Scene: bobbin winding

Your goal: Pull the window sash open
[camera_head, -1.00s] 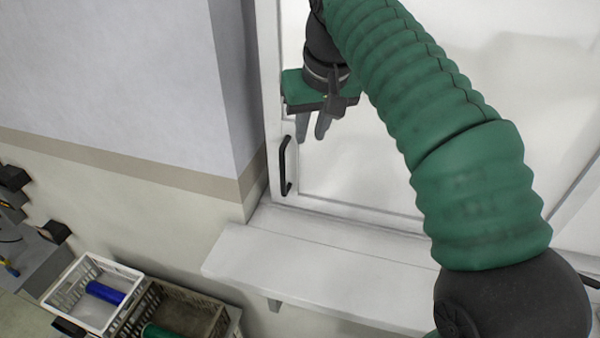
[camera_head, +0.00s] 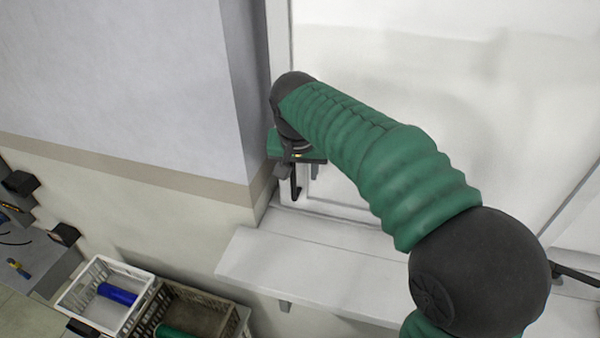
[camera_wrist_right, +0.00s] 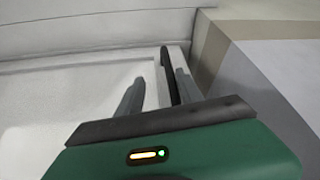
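The white window sash (camera_head: 400,70) fills the upper right of the head view and looks closed against its frame. Its black upright bar handle (camera_head: 296,188) is at the sash's lower left, mostly covered by my right gripper (camera_head: 289,176). In the right wrist view the two grey fingers of this gripper (camera_wrist_right: 160,80) are apart. The dark handle (camera_wrist_right: 168,72) shows between them, nearer the right finger. I cannot tell whether a finger touches it. My left gripper is not in view.
A white sill (camera_head: 310,270) juts out below the window. A wall corner (camera_head: 240,120) stands close to the left of the handle. At lower left, a white basket (camera_head: 75,290) holds a blue spool (camera_head: 117,294), beside a brown crate (camera_head: 212,308) with a green spool (camera_head: 170,331).

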